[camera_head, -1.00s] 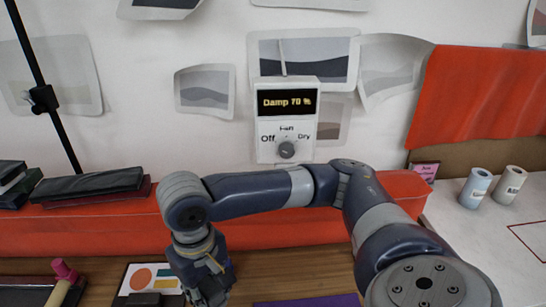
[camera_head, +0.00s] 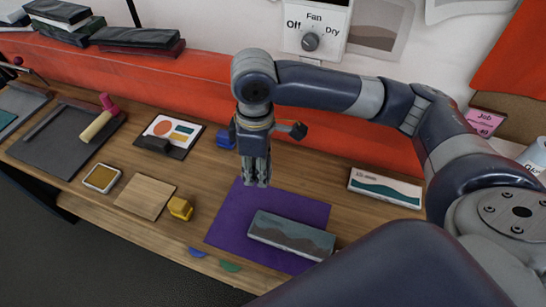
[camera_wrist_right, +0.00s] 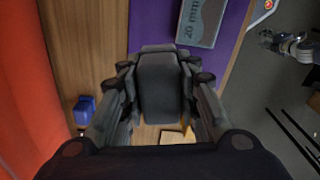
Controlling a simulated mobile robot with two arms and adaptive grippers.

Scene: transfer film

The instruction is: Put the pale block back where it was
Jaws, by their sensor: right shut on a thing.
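My right gripper (camera_head: 257,183) points down over the back left part of a purple mat (camera_head: 228,222). In the right wrist view its fingers (camera_wrist_right: 160,105) are around a dark grey block-like thing (camera_wrist_right: 160,80); I cannot tell what it is. A grey-blue block with a wave picture (camera_head: 290,235) lies on the mat, apart from the gripper; its "20 mm" marking shows in the right wrist view (camera_wrist_right: 205,22). A paler, whitish block with a teal wave (camera_head: 385,188) lies on the bench to the right. My left gripper is out of view.
A wooden square (camera_head: 145,196), yellow block (camera_head: 180,208) and ink pad (camera_head: 102,178) are left of the mat. A blue block (camera_head: 226,138) and picture card (camera_head: 170,135) are behind. A dark tray (camera_head: 55,150) is far left. Bare wood separates mat and whitish block.

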